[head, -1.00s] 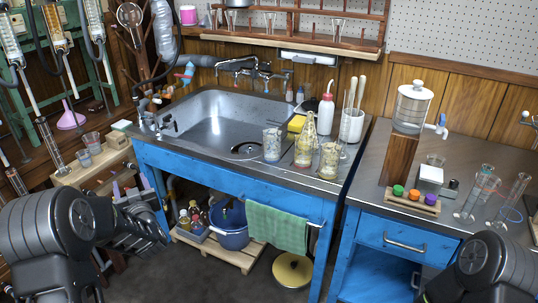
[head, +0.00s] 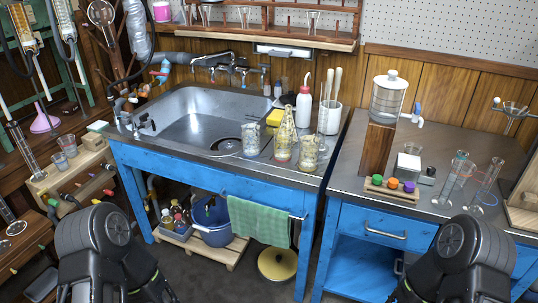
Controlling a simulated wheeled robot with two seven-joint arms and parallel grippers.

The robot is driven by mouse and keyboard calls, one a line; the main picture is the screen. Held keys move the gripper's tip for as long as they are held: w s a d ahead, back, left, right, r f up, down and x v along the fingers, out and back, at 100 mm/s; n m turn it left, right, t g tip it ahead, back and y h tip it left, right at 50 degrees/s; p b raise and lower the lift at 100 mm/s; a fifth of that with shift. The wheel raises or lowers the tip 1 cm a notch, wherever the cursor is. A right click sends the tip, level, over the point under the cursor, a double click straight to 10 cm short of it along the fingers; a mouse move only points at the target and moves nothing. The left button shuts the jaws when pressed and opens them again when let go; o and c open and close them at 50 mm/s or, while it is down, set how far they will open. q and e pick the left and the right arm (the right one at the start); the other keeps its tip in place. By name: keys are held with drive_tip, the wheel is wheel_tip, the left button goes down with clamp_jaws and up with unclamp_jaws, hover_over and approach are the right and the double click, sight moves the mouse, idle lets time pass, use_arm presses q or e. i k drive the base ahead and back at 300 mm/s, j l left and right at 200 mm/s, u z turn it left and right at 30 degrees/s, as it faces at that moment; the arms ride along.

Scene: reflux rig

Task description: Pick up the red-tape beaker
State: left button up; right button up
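I cannot make out red tape on any beaker for certain. Two small clear beakers stand on the wooden shelf at the left, a rear one (head: 67,145) and a front one (head: 59,161). A cloudy beaker (head: 250,139) stands on the sink counter's front edge, and another with yellowish contents (head: 308,153) stands to the right of it. My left arm shows at the lower left and my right arm at the lower right. The fingertips of both grippers are out of the picture or hidden behind the arm links.
A yellowish flask (head: 284,138) stands between the sink beakers. A white wash bottle (head: 303,110) is behind them. Tall glass cylinders (head: 453,178) crowd the right counter. The sink basin (head: 195,125) looks empty. A green towel (head: 259,222) hangs in front. A blue bucket (head: 214,225) sits below.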

sight(283, 145)
drive_tip(key=i+j, duration=0.25)
drive_tip(key=j, duration=0.15)
drive_tip(key=i+j, duration=0.5)
drive_tip(key=j, duration=0.25)
drive_tip(key=i+j+z, duration=0.1)
drive_tip(key=j, duration=0.25)
drive_tip(key=i+z, duration=0.1)
drive_tip(key=z, duration=1.6)
